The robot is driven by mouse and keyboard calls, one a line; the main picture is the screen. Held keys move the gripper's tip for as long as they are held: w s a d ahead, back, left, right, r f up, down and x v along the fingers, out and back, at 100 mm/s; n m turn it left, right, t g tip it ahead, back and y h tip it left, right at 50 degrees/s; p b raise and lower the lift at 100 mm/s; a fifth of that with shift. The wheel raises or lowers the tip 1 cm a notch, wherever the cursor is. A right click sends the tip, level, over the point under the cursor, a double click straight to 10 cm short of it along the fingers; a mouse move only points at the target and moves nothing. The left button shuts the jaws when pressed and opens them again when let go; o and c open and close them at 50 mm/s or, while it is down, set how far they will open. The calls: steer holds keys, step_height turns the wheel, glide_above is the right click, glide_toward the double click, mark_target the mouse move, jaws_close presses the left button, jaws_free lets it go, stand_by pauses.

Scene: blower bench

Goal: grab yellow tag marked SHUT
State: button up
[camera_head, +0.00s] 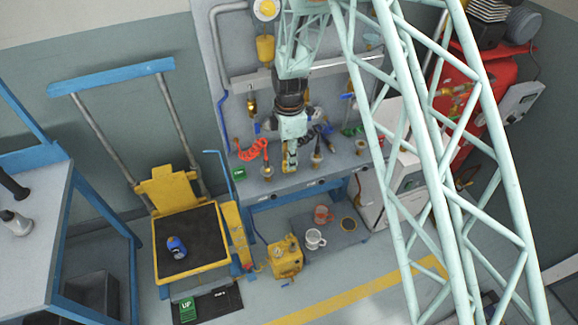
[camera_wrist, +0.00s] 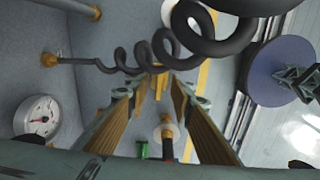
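No tag that reads SHUT can be made out in either view. In the wrist view a small yellow piece (camera_wrist: 158,82) shows beyond and between my fingertips; I cannot tell whether it is the tag. My gripper (camera_wrist: 157,95) is open, its two tan-padded fingers apart with nothing gripped between them. In the head view my gripper (camera_head: 290,158) hangs over the grey bench, near the red coiled hose. A green tag marked UP (camera_head: 187,311) lies on the black floor mat at the lower left.
In the head view a yellow lift cart (camera_head: 160,262), a yellow pump unit (camera_head: 285,260) and two mugs (camera_head: 314,239) stand lower down.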

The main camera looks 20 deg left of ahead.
steer(key=shift+f, duration=0.95)
jaws_close()
